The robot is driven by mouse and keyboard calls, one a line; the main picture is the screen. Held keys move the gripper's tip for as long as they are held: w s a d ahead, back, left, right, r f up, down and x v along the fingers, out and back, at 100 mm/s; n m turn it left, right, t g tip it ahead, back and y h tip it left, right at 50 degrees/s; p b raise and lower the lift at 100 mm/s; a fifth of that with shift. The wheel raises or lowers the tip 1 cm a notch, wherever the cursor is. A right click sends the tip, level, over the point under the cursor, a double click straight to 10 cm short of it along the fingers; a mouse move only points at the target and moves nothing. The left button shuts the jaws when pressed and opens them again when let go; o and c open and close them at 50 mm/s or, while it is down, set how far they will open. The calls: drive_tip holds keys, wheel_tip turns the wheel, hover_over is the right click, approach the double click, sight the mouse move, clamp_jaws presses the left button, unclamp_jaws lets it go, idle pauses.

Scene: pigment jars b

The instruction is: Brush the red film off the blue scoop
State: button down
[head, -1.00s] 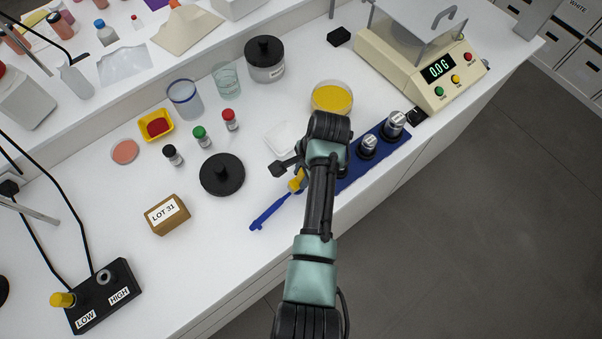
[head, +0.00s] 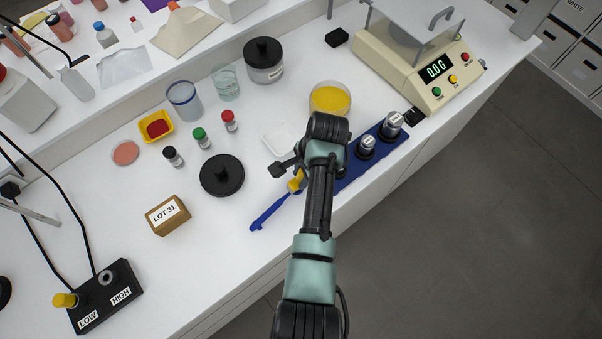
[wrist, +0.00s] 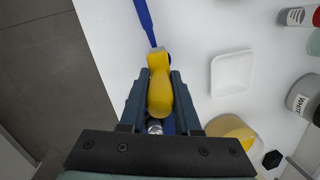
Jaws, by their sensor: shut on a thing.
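The blue scoop (head: 268,214) lies on the white bench near its front edge, its long handle pointing lower left in the head view. In the wrist view its handle (wrist: 145,22) runs up from the tip of a yellow-handled tool (wrist: 160,88), which appears to be the brush. My gripper (wrist: 157,100) is shut on this yellow tool, which also shows in the head view (head: 296,182). The tool's end is over or against the scoop; I cannot tell whether they touch. The scoop's bowl is hidden, and no red film is visible on it.
A blue rack (head: 345,182) with metal pieces is close to my gripper. A white dish (head: 282,138), a yellow powder dish (head: 330,99) and a black lid (head: 222,175) stand nearby. A balance (head: 430,75) is at upper right. Bench around the LOT 31 block (head: 168,215) is clear.

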drive_tip(key=shift+r+p, duration=3.45)
drive_tip(key=shift+r, duration=0.1)
drive_tip(key=shift+f, duration=0.1)
